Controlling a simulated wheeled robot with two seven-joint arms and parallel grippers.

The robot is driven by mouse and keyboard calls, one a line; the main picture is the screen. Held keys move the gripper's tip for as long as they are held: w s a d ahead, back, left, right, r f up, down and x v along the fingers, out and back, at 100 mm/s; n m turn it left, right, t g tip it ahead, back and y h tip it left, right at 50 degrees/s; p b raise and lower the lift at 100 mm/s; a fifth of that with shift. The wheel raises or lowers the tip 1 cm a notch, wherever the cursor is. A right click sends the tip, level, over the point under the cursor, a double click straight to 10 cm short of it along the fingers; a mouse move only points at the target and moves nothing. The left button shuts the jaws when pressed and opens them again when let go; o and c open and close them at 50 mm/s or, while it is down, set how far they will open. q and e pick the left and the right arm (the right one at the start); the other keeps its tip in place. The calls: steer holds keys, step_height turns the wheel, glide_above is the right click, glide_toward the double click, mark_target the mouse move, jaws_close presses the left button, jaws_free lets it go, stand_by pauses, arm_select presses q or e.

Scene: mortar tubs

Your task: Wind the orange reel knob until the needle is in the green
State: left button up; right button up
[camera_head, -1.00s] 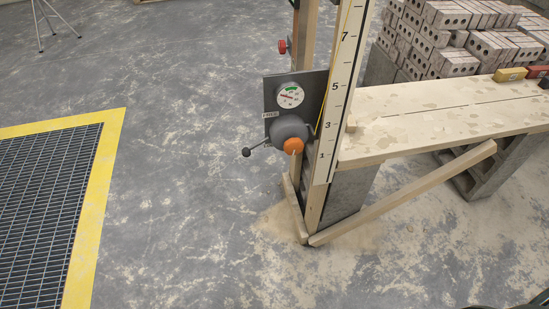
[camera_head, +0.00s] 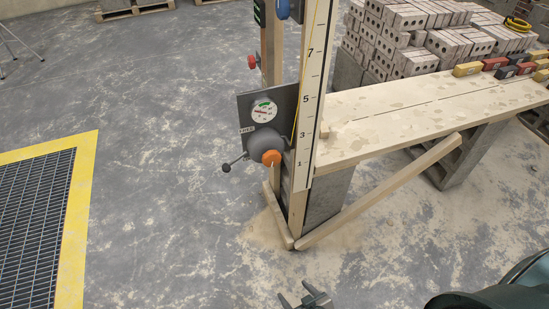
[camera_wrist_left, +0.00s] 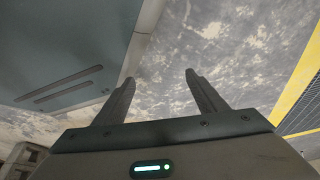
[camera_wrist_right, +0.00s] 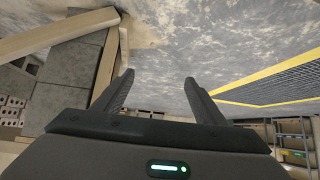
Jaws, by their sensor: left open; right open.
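The orange reel knob (camera_head: 271,158) sits on the front of a dark round reel (camera_head: 264,143) low on the wooden post. Above it, on a grey plate, is a round white gauge (camera_head: 264,111) with a green band at its top. Its needle looks left of the green, but it is small. My right gripper (camera_head: 305,298) is at the bottom of the head view, empty and well apart from the knob. It is open in the right wrist view (camera_wrist_right: 158,82). My left gripper (camera_wrist_left: 163,78) is open and empty in the left wrist view. The head view does not show it.
A numbered white scale board (camera_head: 315,95) stands right of the reel. A lever with a dark ball (camera_head: 226,168) sticks out left. A plank bench (camera_head: 400,110) and a slanted brace (camera_head: 385,190) fill the right. A yellow-edged grate (camera_head: 78,215) lies left, with clear floor between.

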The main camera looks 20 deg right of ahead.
mark_target(273, 161)
arm_select(q)
steer(key=s+a+g+p, duration=0.1)
steer(key=s+a+p, duration=0.1)
steer(key=s, duration=0.5)
steer(key=s+a+r+g+p, duration=0.1)
steer(key=s+p, duration=0.3)
steer(key=s, duration=0.4)
steer(key=shift+s+a+r+g+y+p, duration=0.15)
steer(key=shift+a+g+y+p, duration=0.25)
steer(key=shift+a+g, duration=0.35)
arm_select(e)
steer(key=w+r+t, duration=0.3)
steer(key=r, duration=0.8)
steer(key=w+d+r+m+t, duration=0.1)
steer(key=w+r+t, duration=0.2)
steer(key=r, duration=0.9)
steer(key=w+d+r+t+h, duration=0.1)
steer(key=w+r, duration=0.3)
steer(key=r, duration=0.8)
steer(key=shift+w+m+t, duration=0.15)
steer(key=shift+m+t, duration=0.15)
steer(key=shift+t, duration=0.6)
arm_select(q)
steer(key=shift+a, duration=0.1)
arm_select(e)
steer(key=shift+w, duration=0.1)
